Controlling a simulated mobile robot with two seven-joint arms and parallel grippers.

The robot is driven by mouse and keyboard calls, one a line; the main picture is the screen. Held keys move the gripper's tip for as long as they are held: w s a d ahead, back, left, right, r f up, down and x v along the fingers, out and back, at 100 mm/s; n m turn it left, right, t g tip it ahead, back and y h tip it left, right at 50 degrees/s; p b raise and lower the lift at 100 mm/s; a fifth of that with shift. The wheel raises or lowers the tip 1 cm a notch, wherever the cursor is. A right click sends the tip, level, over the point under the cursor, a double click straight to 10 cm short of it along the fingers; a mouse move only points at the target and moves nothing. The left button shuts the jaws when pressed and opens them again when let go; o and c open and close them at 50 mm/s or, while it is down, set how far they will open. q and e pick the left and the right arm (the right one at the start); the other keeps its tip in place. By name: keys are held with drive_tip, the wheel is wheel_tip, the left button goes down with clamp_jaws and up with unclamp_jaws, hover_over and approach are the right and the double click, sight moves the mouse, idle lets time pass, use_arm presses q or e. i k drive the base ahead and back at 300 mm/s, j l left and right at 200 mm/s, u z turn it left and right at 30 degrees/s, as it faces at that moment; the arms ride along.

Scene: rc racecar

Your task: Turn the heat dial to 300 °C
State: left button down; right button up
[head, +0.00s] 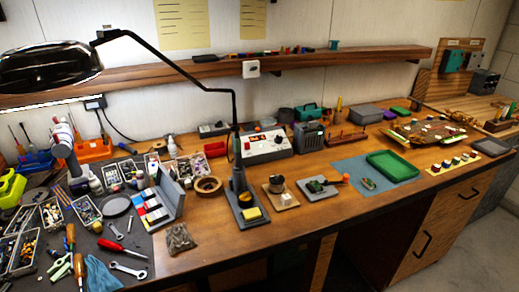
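A white box-shaped station (264,147) with a small lit red display stands near the back middle of the workbench (315,240). It looks like the soldering station that carries the heat dial. Small controls show on its front, but the dial's setting and any numbers are too small to read. A soldering iron stand with a yellow sponge (251,214) stands in front of it. Neither of my grippers shows in the head view.
A black lamp (45,68) reaches over the left side, its arm passing just left of the station. Parts trays, screwdrivers and wrenches crowd the left. A tape roll (207,187) and green tray (392,166) flank the middle. The front middle edge is fairly clear.

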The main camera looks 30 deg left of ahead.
sight(278, 139)
drive_tip(key=u, duration=0.9)
drive_tip(key=l+u, duration=0.15)
drive_tip(key=u, duration=0.25)
drive_tip(key=l+u, duration=0.15)
drive_tip(key=u, duration=0.3)
drive_tip(key=l+u, duration=0.2)
drive_tip(key=u, duration=0.2)
drive_tip(key=k+l+u, duration=0.1)
drive_tip(key=l+u, duration=0.3)
drive_tip(key=k+l+u, duration=0.1)
drive_tip(key=l+u, duration=0.3)
drive_tip(key=k+l+u, duration=0.4)
drive_tip(key=l, duration=0.3)
drive_tip(key=k, duration=0.15)
